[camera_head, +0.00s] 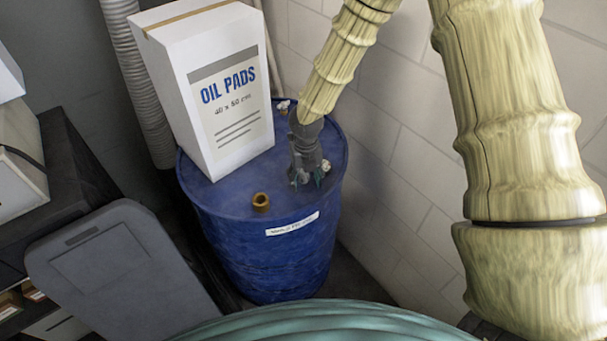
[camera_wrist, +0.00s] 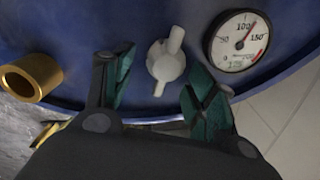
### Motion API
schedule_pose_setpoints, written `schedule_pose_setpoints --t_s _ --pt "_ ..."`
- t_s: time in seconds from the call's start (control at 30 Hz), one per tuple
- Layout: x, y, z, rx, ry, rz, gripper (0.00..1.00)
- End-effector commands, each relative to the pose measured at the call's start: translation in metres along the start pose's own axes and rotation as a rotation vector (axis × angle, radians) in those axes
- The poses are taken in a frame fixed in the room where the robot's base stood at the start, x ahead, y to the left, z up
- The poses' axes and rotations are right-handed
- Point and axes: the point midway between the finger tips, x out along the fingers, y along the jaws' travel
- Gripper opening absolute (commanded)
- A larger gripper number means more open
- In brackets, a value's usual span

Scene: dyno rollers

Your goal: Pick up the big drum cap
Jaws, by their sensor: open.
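My gripper (camera_head: 306,181) points down over the right part of the drum top in the head view. In the wrist view my gripper (camera_wrist: 160,88) is open, with teal fingertips either side of the cap's near end. No contact with the cap shows. A small pale piece (camera_head: 325,166) shows beside the fingers in the head view, but I cannot tell what it is.
A tall white OIL PADS box (camera_head: 225,90) stands on the drum's left half. A brass ring fitting (camera_head: 261,202) sits near the front rim. A round gauge (camera_wrist: 238,41) is right of the cap. A brick wall (camera_head: 405,185) closes the right; a grey bin (camera_head: 120,270) stands left.

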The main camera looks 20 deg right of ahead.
Motion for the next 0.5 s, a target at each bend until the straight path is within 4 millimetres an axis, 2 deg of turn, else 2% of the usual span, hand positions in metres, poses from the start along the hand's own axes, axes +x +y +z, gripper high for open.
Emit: schedule_pose_setpoints --t_s 0.13,0.4,0.5 --pt "-0.0001 0.0001 0.0001 0.0 0.0 0.0 0.55" --pt "-0.0003 0.0001 0.0002 0.0 0.0 0.0 0.07" --pt "-0.0004 0.0 0.0002 0.0 0.0 0.0 0.07"
